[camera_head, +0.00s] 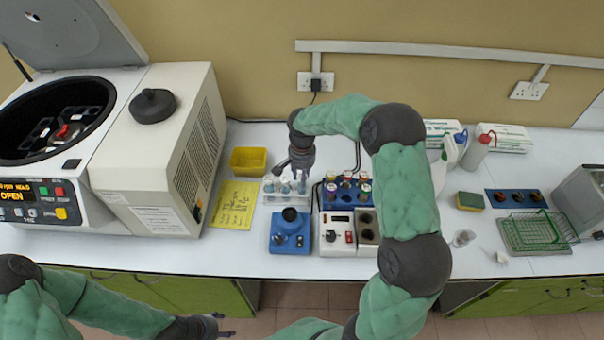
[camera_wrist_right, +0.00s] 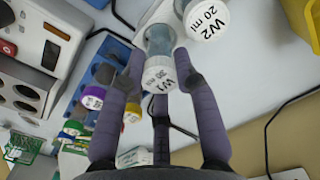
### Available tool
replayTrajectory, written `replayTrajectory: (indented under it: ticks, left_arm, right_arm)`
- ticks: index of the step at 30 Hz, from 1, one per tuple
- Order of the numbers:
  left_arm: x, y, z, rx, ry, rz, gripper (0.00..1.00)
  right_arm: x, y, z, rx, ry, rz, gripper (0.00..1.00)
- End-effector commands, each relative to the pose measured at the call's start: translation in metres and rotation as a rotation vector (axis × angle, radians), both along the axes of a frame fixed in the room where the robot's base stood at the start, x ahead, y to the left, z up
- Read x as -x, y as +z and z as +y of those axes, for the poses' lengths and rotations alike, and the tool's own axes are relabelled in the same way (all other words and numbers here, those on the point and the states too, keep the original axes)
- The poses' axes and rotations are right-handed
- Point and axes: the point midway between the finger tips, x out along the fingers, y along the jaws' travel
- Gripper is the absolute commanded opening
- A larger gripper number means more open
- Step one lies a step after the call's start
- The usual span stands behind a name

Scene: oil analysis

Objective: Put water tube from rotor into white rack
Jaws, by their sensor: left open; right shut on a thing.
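My right gripper (camera_head: 301,170) is over the white rack (camera_head: 310,201), which stands on the bench behind the blue device. In the right wrist view, its fingers (camera_wrist_right: 157,85) are shut around a clear tube with a white cap (camera_wrist_right: 158,75) marked W1. A second white-capped tube, W2 (camera_wrist_right: 206,20), stands beside it. Whether the W1 tube is fully seated in the rack cannot be told. The rotor (camera_head: 65,131) is inside the open centrifuge (camera_head: 110,160) at left. My left gripper (camera_head: 216,329) is open and empty near the front edge, low in the picture.
A yellow box (camera_head: 248,161) and a yellow sheet (camera_head: 234,205) lie left of the rack. The blue device (camera_head: 290,237) and a white heater unit (camera_head: 337,238) stand in front. A blue rack of coloured-cap vials (camera_head: 347,184) is close on the right.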

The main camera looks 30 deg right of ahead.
Motion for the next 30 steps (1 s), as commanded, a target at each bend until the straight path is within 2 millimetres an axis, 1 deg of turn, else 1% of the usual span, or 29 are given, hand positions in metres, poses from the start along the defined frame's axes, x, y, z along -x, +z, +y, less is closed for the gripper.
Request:
replayTrajectory:
  ticks: [1,4,14,15,17,18,26,30]
  left_arm:
    - [0.0001,-0.0047,0.0000,0.000,0.000,0.000,0.59]
    - [0.0001,-0.0073,0.0000,0.000,0.000,0.000,0.59]
    - [0.0001,-0.0075,0.0000,0.000,0.000,0.000,0.59]
    - [0.0001,-0.0075,0.0000,0.000,0.000,0.000,0.59]
    - [0.0001,-0.0075,0.0000,0.000,0.000,0.000,0.59]
    - [0.0000,-0.0075,0.0000,0.000,0.000,0.000,0.59]
    - [0.0000,-0.0075,0.0000,0.000,0.000,0.000,0.59]
    - [0.0000,-0.0076,-0.0001,0.000,0.000,0.000,0.59]
  right_arm:
    - [0.0000,-0.0058,-0.0001,0.000,0.000,0.000,0.02]
    - [-0.0001,-0.0098,-0.0002,0.000,0.000,0.000,0.02]
    - [-0.0001,-0.0107,-0.0003,0.000,-0.001,0.000,0.02]
    - [-0.0001,-0.0107,-0.0003,0.000,-0.001,0.000,0.40]
    - [-0.0001,-0.0107,-0.0003,0.000,0.000,0.000,0.56]
    - [-0.0001,-0.0107,-0.0003,0.000,0.000,0.000,0.59]
    - [-0.0001,-0.0108,-0.0002,0.000,0.000,0.000,0.59]
    - [-0.0007,-0.0049,-0.0005,0.001,0.000,-0.002,0.59]
